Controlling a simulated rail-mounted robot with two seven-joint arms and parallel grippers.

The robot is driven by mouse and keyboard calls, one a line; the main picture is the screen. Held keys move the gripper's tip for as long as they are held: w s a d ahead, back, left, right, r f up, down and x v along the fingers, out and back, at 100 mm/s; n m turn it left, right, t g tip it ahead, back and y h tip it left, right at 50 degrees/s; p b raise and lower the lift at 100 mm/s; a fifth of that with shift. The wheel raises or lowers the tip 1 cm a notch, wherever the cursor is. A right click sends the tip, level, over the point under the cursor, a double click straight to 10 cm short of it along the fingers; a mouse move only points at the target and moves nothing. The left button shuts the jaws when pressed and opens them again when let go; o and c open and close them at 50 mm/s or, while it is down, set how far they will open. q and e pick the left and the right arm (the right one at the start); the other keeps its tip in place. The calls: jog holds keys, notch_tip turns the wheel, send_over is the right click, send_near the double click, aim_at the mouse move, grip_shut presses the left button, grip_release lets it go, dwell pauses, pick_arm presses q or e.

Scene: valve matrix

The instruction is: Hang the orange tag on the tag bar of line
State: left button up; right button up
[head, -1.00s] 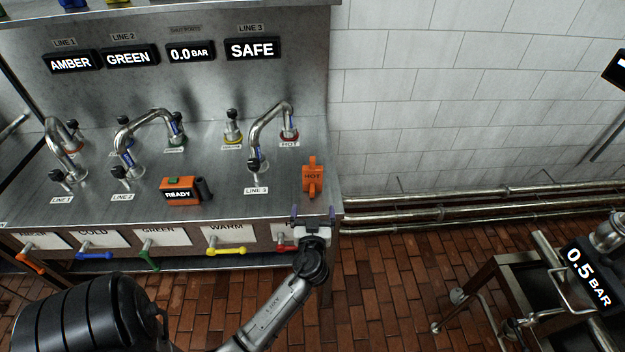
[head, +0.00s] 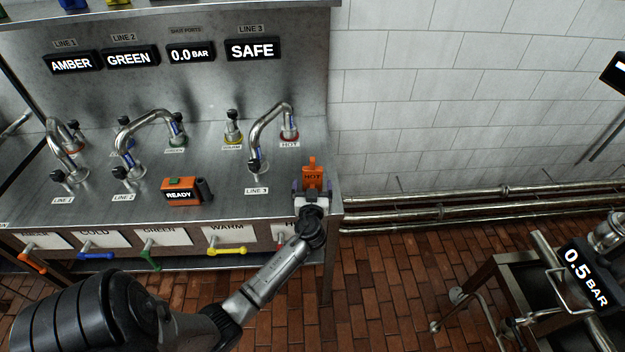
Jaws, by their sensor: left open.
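The orange tag (head: 312,174), marked HOT, stands at the right end of the steel counter (head: 225,195). My left gripper (head: 312,188) is open, with its fingers on either side of the tag's lower part. I cannot tell whether the fingers touch it. The gripper hides the tag's lower end. The line 3 pipe (head: 265,130) arches from the LINE 3 label to the red HOT port (head: 289,133), left of the tag. I cannot make out a tag bar clearly. My right gripper is not in view.
An orange box reading READY (head: 181,192) sits on the counter. Coloured handles, such as the yellow one (head: 227,251), line the front edge. Displays hang on the back panel, with SAFE (head: 252,49) above line 3. A cart with a 0.5 BAR display (head: 585,277) stands at right.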

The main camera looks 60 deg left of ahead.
pick_arm(q)
jog(key=c, duration=1.2)
jog(key=shift+o, duration=0.2)
